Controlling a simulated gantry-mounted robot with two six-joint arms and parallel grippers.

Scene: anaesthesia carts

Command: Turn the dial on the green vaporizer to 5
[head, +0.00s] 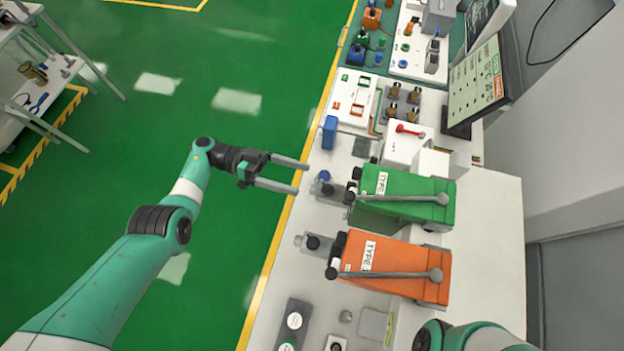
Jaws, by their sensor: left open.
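The green vaporizer (396,211) stands on the white bench right of centre, with a TYPE label on top and a grey bar across it. Black and grey knob parts (351,190) sit on its left face; no dial numbers can be read. My left gripper (306,178) is open and empty, its two fingers pointing right over the bench's left edge. The fingertips are apart from the vaporizer, a short way to its left. My right gripper is not in view; only a piece of my right arm shows at the bottom right.
An orange vaporizer (398,268) stands just in front of the green one. A small blue knob (324,176) and a blue block (329,132) are near the left fingertips. A monitor (476,86) stands at the back. The bench right of the vaporizers (490,225) is clear.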

